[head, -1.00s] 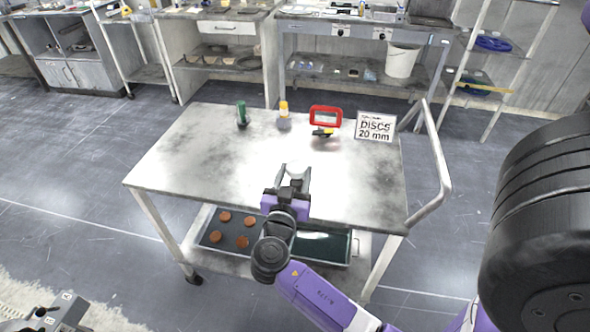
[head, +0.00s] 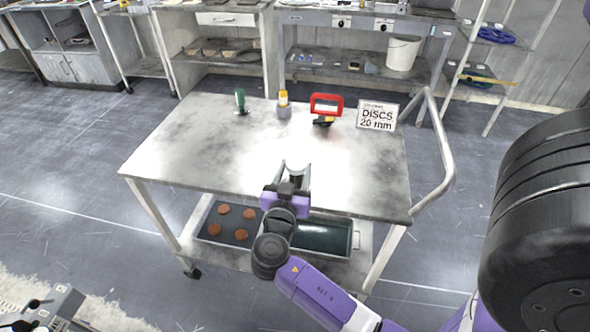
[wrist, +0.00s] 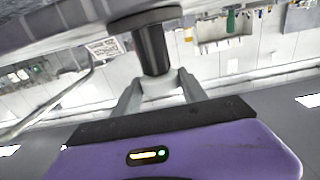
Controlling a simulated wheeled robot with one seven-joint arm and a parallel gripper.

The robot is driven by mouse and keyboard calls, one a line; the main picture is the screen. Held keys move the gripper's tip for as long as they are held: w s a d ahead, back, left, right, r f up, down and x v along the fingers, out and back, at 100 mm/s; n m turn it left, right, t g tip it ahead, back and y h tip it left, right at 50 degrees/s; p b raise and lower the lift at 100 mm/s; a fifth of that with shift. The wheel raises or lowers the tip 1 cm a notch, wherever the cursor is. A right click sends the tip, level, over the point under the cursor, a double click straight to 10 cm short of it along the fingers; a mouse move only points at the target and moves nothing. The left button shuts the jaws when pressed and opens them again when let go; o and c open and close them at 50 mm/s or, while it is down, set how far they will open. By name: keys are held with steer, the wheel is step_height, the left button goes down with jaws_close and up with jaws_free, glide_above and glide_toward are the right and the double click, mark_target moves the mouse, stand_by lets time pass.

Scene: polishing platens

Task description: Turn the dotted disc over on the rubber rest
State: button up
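A pale disc (head: 296,168) lies at the fingertips of my gripper (head: 296,172), over the front middle of the cart top. In the wrist view, the disc (wrist: 161,86) fills the gap between the two fingers, and my gripper (wrist: 161,80) looks shut on it. A black cylinder with a wide grey plate at its far end, seemingly the rubber rest (wrist: 152,48), is lined up directly with the disc. Whether disc and rest touch is unclear. The dots cannot be made out. In the head view the rest is hidden by the disc and gripper.
On the cart top (head: 190,160) stand a green bottle (head: 240,100), a yellow-topped bottle (head: 284,104), a red frame (head: 327,97) and a sign (head: 377,116). The left part is clear. Brown discs lie on a dark mat (head: 240,223) below. A handle rail (head: 448,150) rises at right.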

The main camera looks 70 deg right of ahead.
steer(key=o, duration=0.5)
steer(key=s+a+b, duration=0.1)
steer(key=a, duration=0.6)
steer(key=shift+a+b, duration=0.4)
